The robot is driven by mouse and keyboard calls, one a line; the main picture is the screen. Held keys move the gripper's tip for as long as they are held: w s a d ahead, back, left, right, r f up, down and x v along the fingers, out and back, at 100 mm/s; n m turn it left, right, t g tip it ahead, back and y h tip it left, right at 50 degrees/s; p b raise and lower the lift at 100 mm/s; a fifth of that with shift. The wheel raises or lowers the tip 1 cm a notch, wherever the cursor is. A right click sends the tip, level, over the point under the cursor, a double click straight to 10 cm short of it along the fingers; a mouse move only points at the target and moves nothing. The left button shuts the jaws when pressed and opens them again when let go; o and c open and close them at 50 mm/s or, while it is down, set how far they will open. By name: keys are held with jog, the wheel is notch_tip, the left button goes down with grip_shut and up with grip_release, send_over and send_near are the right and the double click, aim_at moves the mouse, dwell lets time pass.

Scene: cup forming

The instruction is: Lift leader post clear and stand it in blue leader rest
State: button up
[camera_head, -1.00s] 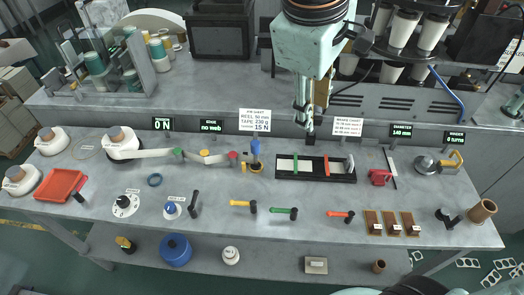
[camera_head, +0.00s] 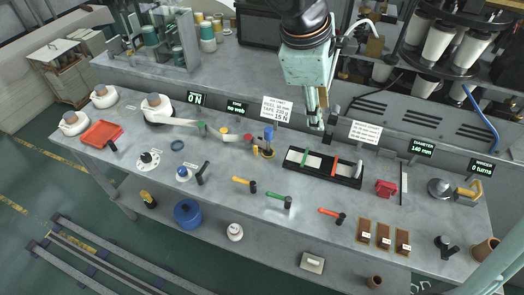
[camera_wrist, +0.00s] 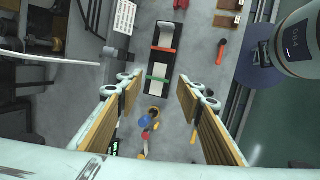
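A post with a blue top (camera_head: 268,134) stands upright in a yellow ring-shaped base (camera_head: 267,153) on the bench, left of the black tray; I take it as the leader post. It also shows low in the wrist view (camera_wrist: 146,122). A blue ring (camera_head: 177,145) lies empty on the bench further left, perhaps the blue leader rest. My gripper (camera_head: 317,126) hangs above the back of the bench, behind the tray. In the wrist view my gripper (camera_wrist: 160,85) has its wooden-faced fingers wide apart, with nothing between them.
The black tray (camera_head: 290,157) holds white, green and red pieces. Yellow, green and orange-handled tools lie in front. A white arm with coloured joints (camera_head: 190,124) lies between the ring and post. A red bin (camera_head: 101,133) is far left. Sign cards stand behind.

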jog(key=w+a+f+n, duration=0.2)
jog(key=a, duration=0.1)
jog(key=n+t+h+p, duration=0.1)
jog(key=n+h+p, duration=0.15)
jog(key=n, duration=0.65)
send_near(265, 133)
jog(key=shift+s+a+r, duration=0.25)
jog(key=shift+a, duration=0.05)
jog(key=shift+d+f, duration=0.1)
jog(key=shift+f, duration=0.05)
jog(key=x, duration=0.8)
jog(key=shift+w+b, duration=0.25)
jog(key=shift+b, duration=0.15)
jog(key=shift+f, duration=0.15)
jog(key=shift+b+x, duration=0.35)
jog(key=shift+x, duration=2.2)
jog(key=shift+d, duration=0.1)
